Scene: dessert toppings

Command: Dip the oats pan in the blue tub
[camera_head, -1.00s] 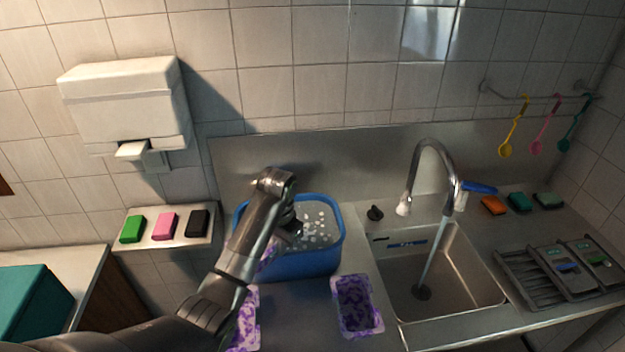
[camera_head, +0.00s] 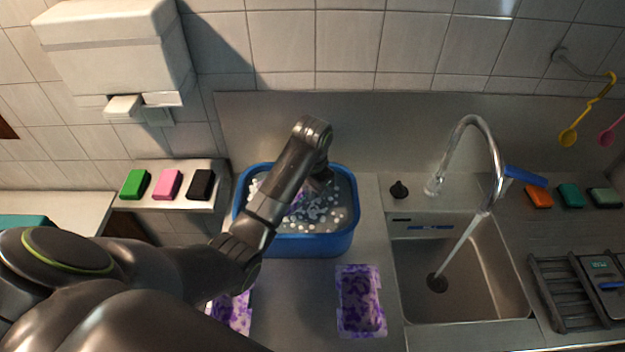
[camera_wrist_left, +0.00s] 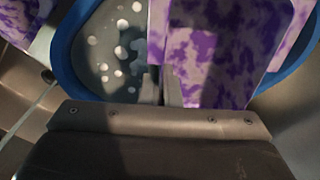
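The blue tub (camera_head: 300,245) stands on the steel counter, left of the sink, holding water with white suds. My left gripper (camera_head: 318,182) is over the tub. In the left wrist view the left gripper (camera_wrist_left: 163,85) is shut on the wall of a white pan with purple blotches (camera_wrist_left: 205,60). The held pan (camera_head: 297,205) shows partly behind my arm, within the tub's outline; how deep it sits is hidden. No oats label shows. My right gripper is not in view.
The sink (camera_head: 470,285) with a running tap (camera_head: 470,125) is to the right. Green (camera_head: 135,184), pink (camera_head: 168,184) and black (camera_head: 201,184) sponges lie on a ledge at left. The counter between the front purple pans is clear.

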